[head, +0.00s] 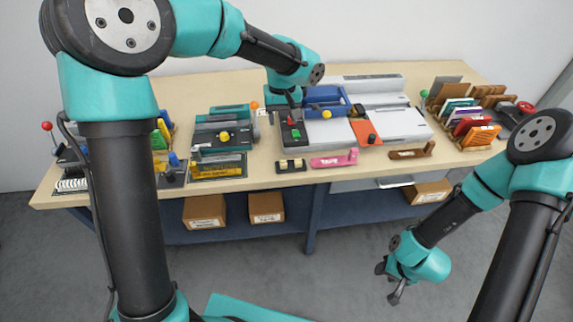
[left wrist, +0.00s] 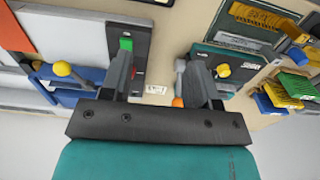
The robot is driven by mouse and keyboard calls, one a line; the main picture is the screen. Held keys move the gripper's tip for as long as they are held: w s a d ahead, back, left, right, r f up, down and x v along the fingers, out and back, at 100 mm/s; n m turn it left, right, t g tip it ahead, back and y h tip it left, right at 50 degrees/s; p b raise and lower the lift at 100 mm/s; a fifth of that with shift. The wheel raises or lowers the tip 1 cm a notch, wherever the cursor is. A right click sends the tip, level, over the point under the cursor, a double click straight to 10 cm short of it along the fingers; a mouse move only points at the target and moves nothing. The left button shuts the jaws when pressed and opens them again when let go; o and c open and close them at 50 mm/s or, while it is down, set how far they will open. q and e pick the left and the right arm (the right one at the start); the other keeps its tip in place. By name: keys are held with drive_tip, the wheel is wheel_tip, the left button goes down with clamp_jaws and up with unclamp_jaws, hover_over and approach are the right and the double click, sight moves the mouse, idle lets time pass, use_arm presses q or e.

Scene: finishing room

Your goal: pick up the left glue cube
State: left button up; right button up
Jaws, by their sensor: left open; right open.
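Two small pale yellow cubes sit side by side in a black holder at the table's front edge, and they look like the glue cubes. The left glue cube (head: 283,166) is in the holder's left part and the right glue cube (head: 298,164) in its right part. I cannot make them out in the left wrist view. My left gripper (head: 292,106) is open and empty, behind and above the holder, over a dark panel with a green and a red part. It also shows in the left wrist view (left wrist: 162,72). My right gripper (head: 389,282) is open and hangs low in front of the table.
The dark panel (head: 293,143) with its green part (left wrist: 126,44) stands behind the cubes. A pink tool (head: 333,161) lies to their right, a teal machine (head: 222,135) to their left. Binding machines and racks fill the table's back and right.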

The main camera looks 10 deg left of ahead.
use_arm(q)
drive_tip(key=shift+f, duration=0.15)
hover_over(283, 165)
drive_tip(key=w, duration=0.2)
drive_tip(key=f, duration=1.2)
drive_tip(key=shift+w+a, duration=0.15)
drive_tip(key=shift+a, duration=0.15)
drive_tip(key=shift+f, duration=0.15)
drive_tip(key=shift+f, duration=2.5)
drive_tip(key=shift+c, duration=0.4)
drive_tip(key=c, duration=0.9)
